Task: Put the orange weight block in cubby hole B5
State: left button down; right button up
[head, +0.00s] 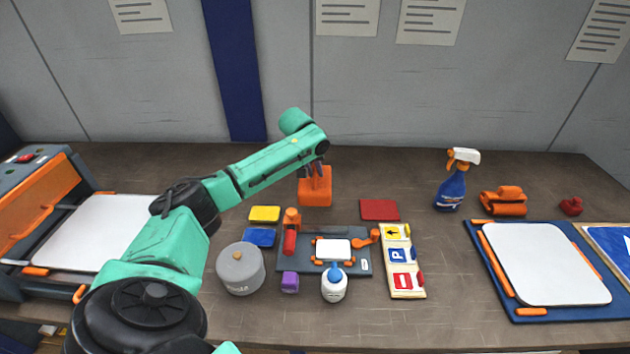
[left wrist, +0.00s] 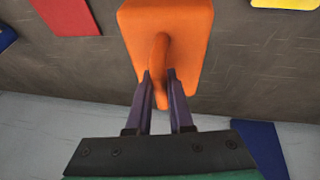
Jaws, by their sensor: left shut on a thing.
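The orange weight block (head: 315,190) is at the back middle of the table in the head view, behind the grey print board. It has a looped handle on top. My left gripper (head: 314,167) comes down over it from above and is shut on its handle. In the left wrist view, the two fingers (left wrist: 160,92) close around the handle of the orange weight block (left wrist: 188,50). I cannot tell whether the block touches the table. No cubby holes show in either view. My right gripper is not in view.
Near the block lie a yellow pad (head: 265,213), a blue pad (head: 260,237) and a red pad (head: 380,210). A grey pot (head: 240,270), a white bottle (head: 334,288) and a sign rack (head: 403,280) stand in front. A spray bottle (head: 453,185) stands right.

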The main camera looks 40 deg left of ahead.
pick_arm(q)
notch_tip(320, 180, down, 4)
jog(key=shift+s+d+r+p, duration=0.1)
jog(key=shift+r+p, duration=0.15)
jog(key=shift+p, duration=0.15)
jog(key=shift+f, duration=0.45)
jog(key=c, duration=0.9)
grip_release()
jog(key=shift+f, duration=0.1)
jog(key=shift+o, duration=0.5)
